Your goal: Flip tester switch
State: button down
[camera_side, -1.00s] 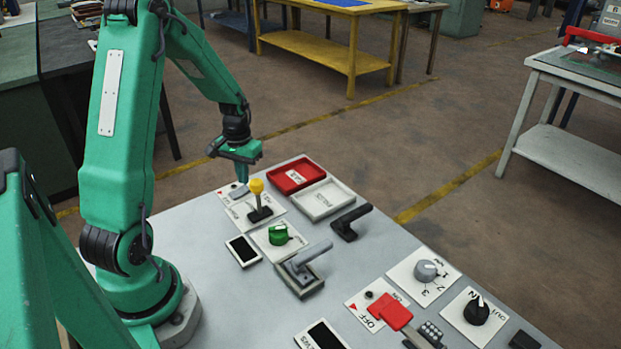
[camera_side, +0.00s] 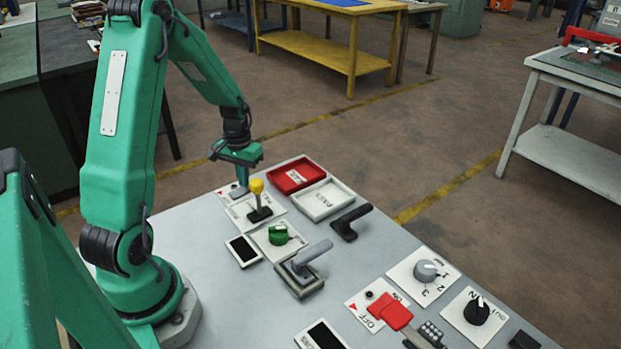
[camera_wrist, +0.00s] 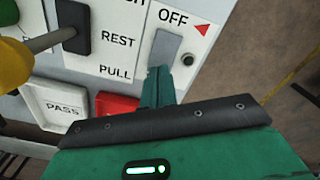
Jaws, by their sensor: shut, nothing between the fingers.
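A white panel marked OFF with a red triangle (camera_wrist: 201,29) carries a grey flat switch lever (camera_wrist: 166,46) and a small black round part (camera_wrist: 188,60). In the side view this panel lies at the far left of the table, and the grey lever (camera_side: 239,193) shows under my gripper (camera_side: 241,184). My gripper is shut and empty, and points down. In the wrist view its fingertips (camera_wrist: 158,74) overlap the lever's lower end. I cannot tell whether they touch it. The fingers hide part of the panel there.
A yellow-knobbed lever (camera_side: 257,186) stands close to the right of my gripper. A red tray (camera_side: 316,164) and a white tray (camera_side: 347,189) lie beyond it. A green knob (camera_side: 278,235), a grey handle (camera_side: 310,254) and a red-covered switch (camera_side: 397,316) are farther right.

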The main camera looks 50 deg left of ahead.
jog(key=shift+f, duration=0.55)
dwell(0.4)
jog(key=shift+r, duration=3.55)
jog(key=s+d+r+m+t, duration=0.1)
jog(key=d+r+m+t, duration=0.15)
jog(key=d+r, duration=0.95)
jog(key=s+d+r+m+t, duration=0.3)
jog(key=s+d+r, duration=0.1)
jog(key=s+d, duration=0.5)
jog(key=d, duration=0.2)
jog(key=shift+d+r, duration=0.2)
jog(key=shift+d, duration=0.2)
